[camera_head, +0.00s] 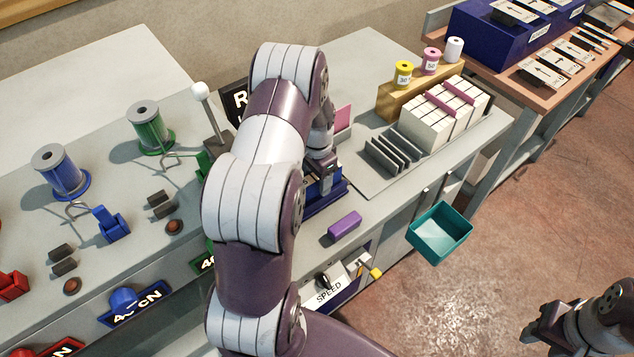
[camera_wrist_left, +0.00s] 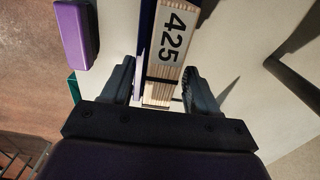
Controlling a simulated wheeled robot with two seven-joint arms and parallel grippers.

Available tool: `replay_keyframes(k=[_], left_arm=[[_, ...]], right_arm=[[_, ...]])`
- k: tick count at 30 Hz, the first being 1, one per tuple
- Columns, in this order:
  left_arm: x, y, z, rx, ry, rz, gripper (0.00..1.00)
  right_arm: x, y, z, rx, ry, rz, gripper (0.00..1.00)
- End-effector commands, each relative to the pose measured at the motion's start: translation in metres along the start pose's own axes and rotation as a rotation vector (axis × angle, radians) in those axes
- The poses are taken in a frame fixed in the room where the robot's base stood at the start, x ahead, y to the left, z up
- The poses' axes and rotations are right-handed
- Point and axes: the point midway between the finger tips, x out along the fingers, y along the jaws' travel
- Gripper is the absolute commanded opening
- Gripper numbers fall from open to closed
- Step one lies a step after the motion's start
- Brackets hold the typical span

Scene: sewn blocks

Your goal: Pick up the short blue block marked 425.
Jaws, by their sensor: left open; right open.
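The block marked 425 (camera_wrist_left: 173,37) shows in the left wrist view with its label upward, a dark blue strip along its left side and pale layered edges below the label. In the head view, blue (camera_head: 328,198) shows beneath my left gripper, partly hidden by it; I cannot read a mark there. My left gripper (camera_wrist_left: 160,80) is open, with its fingers on either side of the block's near end; I cannot tell whether they touch it. In the head view, my left arm covers much of the middle. My right gripper (camera_head: 540,325) is open and empty over the floor at lower right.
A purple block (camera_head: 344,226) lies on the bench beside the gripper; it also shows in the wrist view (camera_wrist_left: 75,33). A dark slotted rack (camera_head: 392,153) and white bundles (camera_head: 428,125) stand to the right. A teal bin (camera_head: 440,234) hangs off the front edge.

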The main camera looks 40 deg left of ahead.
Motion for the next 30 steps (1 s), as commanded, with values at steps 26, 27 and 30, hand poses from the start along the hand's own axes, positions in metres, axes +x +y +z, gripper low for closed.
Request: replay_keyframes(k=[26, 27, 30], left_arm=[[-0.022, -0.001, -0.001, 0.000, 0.005, -0.004, 0.00], [-0.030, -0.001, -0.001, 0.000, 0.005, -0.004, 0.00], [-0.046, 0.011, -0.006, 0.005, 0.004, -0.003, 0.00]], right_arm=[[0.010, 0.000, 0.001, 0.000, 0.000, 0.000, 0.43], [0.012, 0.000, 0.002, 0.000, 0.000, 0.000, 0.43], [0.018, 0.000, 0.002, 0.000, 0.000, 0.000, 0.43]])
